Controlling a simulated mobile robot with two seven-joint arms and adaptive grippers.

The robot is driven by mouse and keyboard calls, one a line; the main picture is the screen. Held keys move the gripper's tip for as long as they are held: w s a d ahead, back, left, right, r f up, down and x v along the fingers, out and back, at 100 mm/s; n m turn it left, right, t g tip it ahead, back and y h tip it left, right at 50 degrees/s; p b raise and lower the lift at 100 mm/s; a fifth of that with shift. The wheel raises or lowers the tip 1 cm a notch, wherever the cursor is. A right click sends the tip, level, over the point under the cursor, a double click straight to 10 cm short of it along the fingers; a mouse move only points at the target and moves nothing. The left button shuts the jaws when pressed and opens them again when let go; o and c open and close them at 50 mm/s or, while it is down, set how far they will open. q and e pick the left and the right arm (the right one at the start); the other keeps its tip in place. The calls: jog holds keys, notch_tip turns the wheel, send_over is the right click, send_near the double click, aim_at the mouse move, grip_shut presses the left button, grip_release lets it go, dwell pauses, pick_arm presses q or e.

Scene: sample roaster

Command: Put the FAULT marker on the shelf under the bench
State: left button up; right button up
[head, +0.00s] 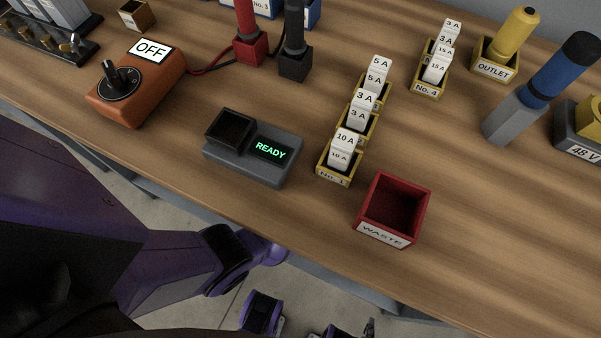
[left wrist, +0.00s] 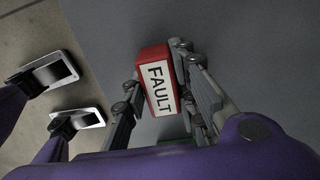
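The FAULT marker (left wrist: 157,85) is a red block with a white label, seen in the left wrist view. My left gripper (left wrist: 158,72) has a finger on each side of it and appears shut on it. A plain grey surface (left wrist: 250,50), which looks like the shelf under the bench, lies behind the marker. I cannot tell whether the marker touches it. In the head view my left arm reaches under the front edge of the bench (head: 480,275), which hides the left gripper and marker. My right gripper is not in view.
On the bench stand a device reading READY (head: 270,150), a red WASTE bin (head: 386,236), yellow fuse boxes (head: 333,177) and an orange switch box reading OFF (head: 150,85). A small green patch (left wrist: 178,142) shows behind the left gripper. The grey surface around the marker looks clear.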

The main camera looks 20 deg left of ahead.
pick_arm(q)
jog(key=o, duration=0.5)
jog(key=shift+c, duration=0.2)
